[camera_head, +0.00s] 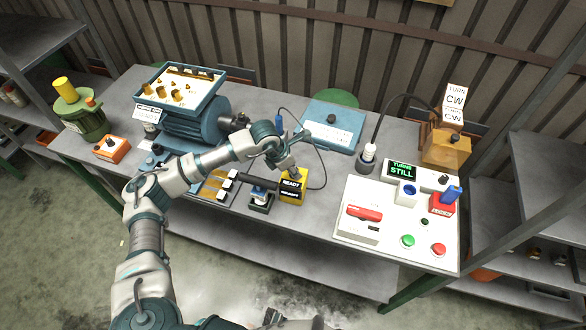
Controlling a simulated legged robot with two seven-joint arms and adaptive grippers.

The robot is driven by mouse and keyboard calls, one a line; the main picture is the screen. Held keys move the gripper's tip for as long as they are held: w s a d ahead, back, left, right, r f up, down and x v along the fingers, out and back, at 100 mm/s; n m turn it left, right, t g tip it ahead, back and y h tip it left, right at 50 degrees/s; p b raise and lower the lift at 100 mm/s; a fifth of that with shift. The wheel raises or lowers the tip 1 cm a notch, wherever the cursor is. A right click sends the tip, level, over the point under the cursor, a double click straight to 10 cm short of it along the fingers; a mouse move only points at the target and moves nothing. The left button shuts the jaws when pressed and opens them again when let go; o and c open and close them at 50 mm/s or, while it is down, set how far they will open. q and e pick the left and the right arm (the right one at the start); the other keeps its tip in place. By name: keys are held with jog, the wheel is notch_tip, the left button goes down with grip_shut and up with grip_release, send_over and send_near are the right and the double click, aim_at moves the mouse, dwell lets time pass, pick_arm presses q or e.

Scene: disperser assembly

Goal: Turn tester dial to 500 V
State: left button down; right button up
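The yellow tester (292,190) stands near the front edge of the table, at the middle of the camera_head view. The fingers are too small and dark to tell open from shut. I cannot make out my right gripper.
A blue motor (195,122) is further left. A white control panel (350,204) with green and red buttons is to the right. A blue case (331,124) lies behind. A dark cable runs near the tester.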

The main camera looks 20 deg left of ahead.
jog(key=shift+w+f, duration=0.1)
pick_arm(q)
jog(key=m+g+b, duration=0.1)
jog(key=m, duration=0.1)
jog(key=m+g+h+b, duration=0.1)
jog(key=m+b, duration=0.1)
jog(key=m, duration=0.1)
jog(key=shift+w+a+f+m, duration=0.1)
jog(key=shift+m, duration=0.2)
jog(key=shift+m+g+b, duration=0.3)
jog(key=shift+m+b, duration=0.2)
jog(key=shift+m, duration=0.2)
pick_arm(e)
jog(key=w+a+r, duration=0.1)
jog(key=w+r, duration=0.4)
jog(key=w, duration=0.3)
jog(key=shift+w+a, duration=0.35)
jog(key=shift+w, duration=0.05)
pick_arm(q)
jog(key=c, duration=0.8)
grip_release()
pick_arm(e)
jog(key=shift+w, duration=0.1)
pick_arm(q)
jog(key=v, duration=1.2)
jog(key=shift+a, duration=0.1)
pick_arm(e)
jog(key=shift+r, duration=0.1)
